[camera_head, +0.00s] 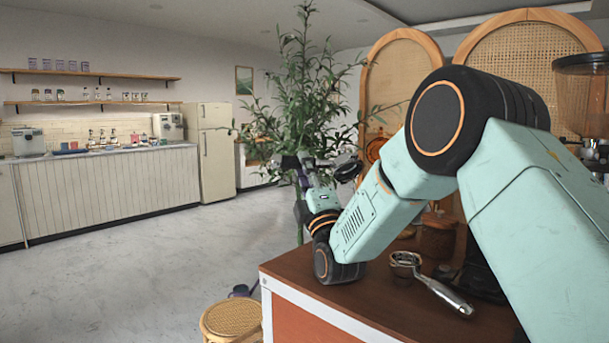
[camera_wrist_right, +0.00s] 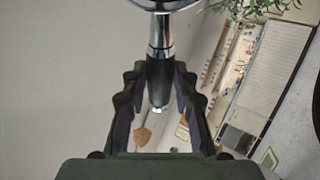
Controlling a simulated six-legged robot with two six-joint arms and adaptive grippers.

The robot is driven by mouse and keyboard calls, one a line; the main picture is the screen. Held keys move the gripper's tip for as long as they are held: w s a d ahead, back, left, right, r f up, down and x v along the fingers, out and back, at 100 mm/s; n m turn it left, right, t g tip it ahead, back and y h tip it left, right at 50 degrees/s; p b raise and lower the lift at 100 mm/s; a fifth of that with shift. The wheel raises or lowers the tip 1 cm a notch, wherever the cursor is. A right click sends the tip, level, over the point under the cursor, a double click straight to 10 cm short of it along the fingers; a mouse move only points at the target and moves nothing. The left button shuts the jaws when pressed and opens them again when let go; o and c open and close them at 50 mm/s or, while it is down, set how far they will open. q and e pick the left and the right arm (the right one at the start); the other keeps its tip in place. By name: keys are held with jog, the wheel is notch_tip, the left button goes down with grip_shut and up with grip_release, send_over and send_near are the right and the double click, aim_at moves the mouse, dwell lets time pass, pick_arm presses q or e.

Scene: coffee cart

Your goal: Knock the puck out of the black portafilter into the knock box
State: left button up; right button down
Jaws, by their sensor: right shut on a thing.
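The black portafilter shows in the right wrist view as a black handle (camera_wrist_right: 160,82) with a chrome neck. Its chrome head is cut off at the top edge. My right gripper (camera_wrist_right: 158,108) is shut on this handle, one dark finger on each side. In the head view my right gripper (camera_head: 308,172) is raised beyond the cart's left end, in front of the plant, with a dark round part of the portafilter (camera_head: 348,170) to its right. The puck cannot be seen. I cannot make out the knock box. My left gripper is not in view.
A second portafilter with a metal handle (camera_head: 440,289) lies on the brown cart top (camera_head: 375,305). Wooden canisters (camera_head: 437,236) stand behind it, partly hidden by my right arm. A grinder (camera_head: 583,95) is at the far right. A rattan stool (camera_head: 231,320) stands beside the cart.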

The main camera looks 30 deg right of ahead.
jog(key=shift+w+f, duration=0.1)
jog(key=shift+f, duration=0.05)
notch_tip(320, 180, up, 4)
jog(key=p, duration=0.3)
jog(key=shift+r, duration=0.65)
jog(key=shift+f, duration=0.15)
jog(key=shift+d, duration=0.1)
